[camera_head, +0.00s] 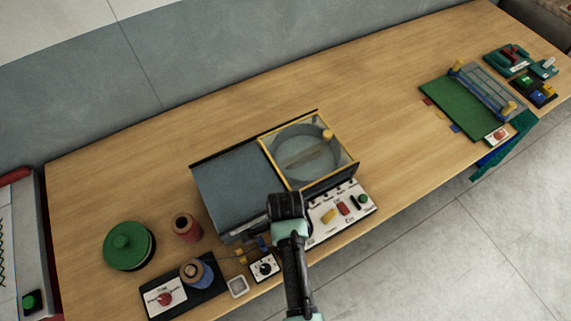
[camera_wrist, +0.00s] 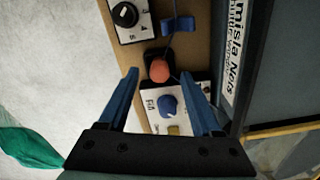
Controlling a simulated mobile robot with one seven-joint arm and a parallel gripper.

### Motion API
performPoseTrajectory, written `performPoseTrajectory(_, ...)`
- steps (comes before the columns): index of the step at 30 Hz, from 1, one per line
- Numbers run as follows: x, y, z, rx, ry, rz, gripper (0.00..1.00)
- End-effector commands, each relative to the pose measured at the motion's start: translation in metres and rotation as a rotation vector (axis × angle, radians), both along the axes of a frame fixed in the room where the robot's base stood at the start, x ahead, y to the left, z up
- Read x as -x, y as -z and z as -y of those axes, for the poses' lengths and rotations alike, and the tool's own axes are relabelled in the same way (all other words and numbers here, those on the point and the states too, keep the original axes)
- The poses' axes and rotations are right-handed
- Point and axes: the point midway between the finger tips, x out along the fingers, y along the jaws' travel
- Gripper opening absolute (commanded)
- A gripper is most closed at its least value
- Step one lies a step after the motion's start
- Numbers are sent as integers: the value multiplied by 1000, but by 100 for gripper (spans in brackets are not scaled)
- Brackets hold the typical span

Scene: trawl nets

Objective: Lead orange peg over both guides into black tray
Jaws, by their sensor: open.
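In the wrist view an orange round-topped piece (camera_wrist: 160,71), which looks like the peg, stands at a small black square base or tray (camera_wrist: 154,52); I cannot tell which. My gripper (camera_wrist: 160,74) is open, its blue fingers apart on either side of the orange piece in the picture, with no contact seen. A blue block (camera_wrist: 179,25), perhaps a guide, lies just beyond with a thin thread near it. In the head view a yellow guide-like piece (camera_head: 240,258) and a blue one (camera_head: 262,243) sit left of my wrist. My arm hides the orange piece and fingers there.
A grey machine (camera_head: 234,190) with a clear-lidded drum (camera_head: 303,152) stands behind my wrist. A dial box (camera_head: 264,268), small pale-rimmed tray (camera_head: 237,287), spools (camera_head: 187,228) and a green round lid (camera_head: 128,246) are left. The table between machine and green mat (camera_head: 455,110) is clear.

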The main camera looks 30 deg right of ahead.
Motion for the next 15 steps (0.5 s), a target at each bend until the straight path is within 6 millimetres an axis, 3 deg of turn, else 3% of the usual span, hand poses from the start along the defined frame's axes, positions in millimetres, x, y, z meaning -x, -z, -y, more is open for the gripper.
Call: performPoseTrajectory(15, -1, -98, 0, 1, 0, 4, 66)
